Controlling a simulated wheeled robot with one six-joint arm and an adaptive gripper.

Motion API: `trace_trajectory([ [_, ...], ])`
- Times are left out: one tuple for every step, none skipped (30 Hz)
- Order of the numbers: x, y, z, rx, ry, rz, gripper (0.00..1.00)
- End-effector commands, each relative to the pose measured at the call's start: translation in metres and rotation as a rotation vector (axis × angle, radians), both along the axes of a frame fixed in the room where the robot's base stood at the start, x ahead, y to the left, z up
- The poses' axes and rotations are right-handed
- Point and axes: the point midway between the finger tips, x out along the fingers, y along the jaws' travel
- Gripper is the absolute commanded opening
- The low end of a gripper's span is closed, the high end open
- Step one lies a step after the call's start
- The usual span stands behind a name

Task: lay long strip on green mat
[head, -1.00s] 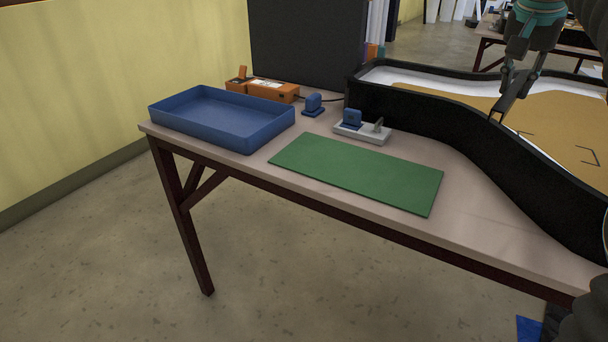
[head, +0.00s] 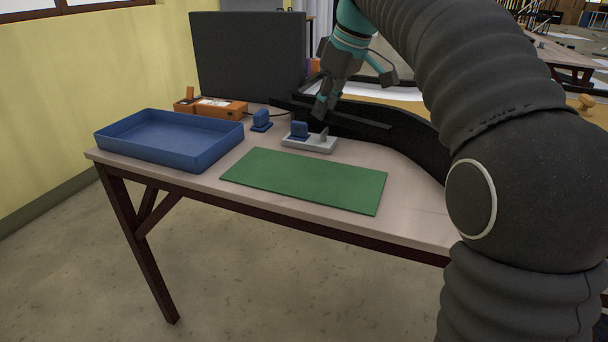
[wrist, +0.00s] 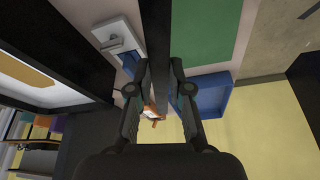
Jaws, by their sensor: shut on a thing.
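The long strip (head: 362,122) is thin and black. My gripper (head: 321,110) is shut on it near its middle and holds it level above the back of the table. In the wrist view the strip (wrist: 157,35) runs between the two fingers (wrist: 157,88) and up out of the frame. The green mat (head: 305,181) lies flat and bare on the table, in front of and below my gripper. Part of the mat also shows in the wrist view (wrist: 210,30), to the right of the strip.
A blue tray (head: 170,160) stands at the table's left end. Behind the mat are a grey base with a blue block (head: 310,146) and a separate blue block (head: 261,122). An orange device (head: 220,108) and a dark upright panel (head: 248,55) stand at the back.

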Motion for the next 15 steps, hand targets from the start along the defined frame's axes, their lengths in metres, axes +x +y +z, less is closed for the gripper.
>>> trace_trajectory([
  [0.000, 0.008, -0.002, 0.001, 0.000, 0.069, 0.00],
  [-0.001, 0.012, -0.003, 0.001, 0.001, 0.108, 0.00],
  [-0.002, 0.016, -0.004, -0.001, 0.000, 0.152, 0.00],
  [-0.002, 0.019, -0.004, -0.001, 0.000, 0.181, 0.00],
  [-0.003, 0.021, -0.005, 0.000, 0.000, 0.204, 0.00],
  [-0.003, 0.023, -0.005, 0.000, -0.001, 0.230, 0.00],
  [-0.004, 0.024, -0.006, 0.000, -0.001, 0.245, 0.00],
  [-0.004, 0.025, -0.008, 0.000, -0.001, 0.255, 0.00],
  [-0.004, 0.026, -0.012, 0.000, 0.001, 0.264, 0.00],
  [-0.004, 0.026, -0.017, 0.000, 0.001, 0.270, 0.00],
  [-0.005, 0.026, -0.021, -0.001, 0.000, 0.271, 0.00],
  [-0.005, 0.026, -0.029, -0.001, 0.003, 0.271, 0.00],
  [-0.005, 0.026, -0.034, -0.001, 0.002, 0.271, 0.00],
  [-0.005, 0.026, -0.040, 0.000, 0.002, 0.270, 0.00],
  [-0.005, 0.026, -0.047, -0.001, 0.001, 0.270, 0.00],
])
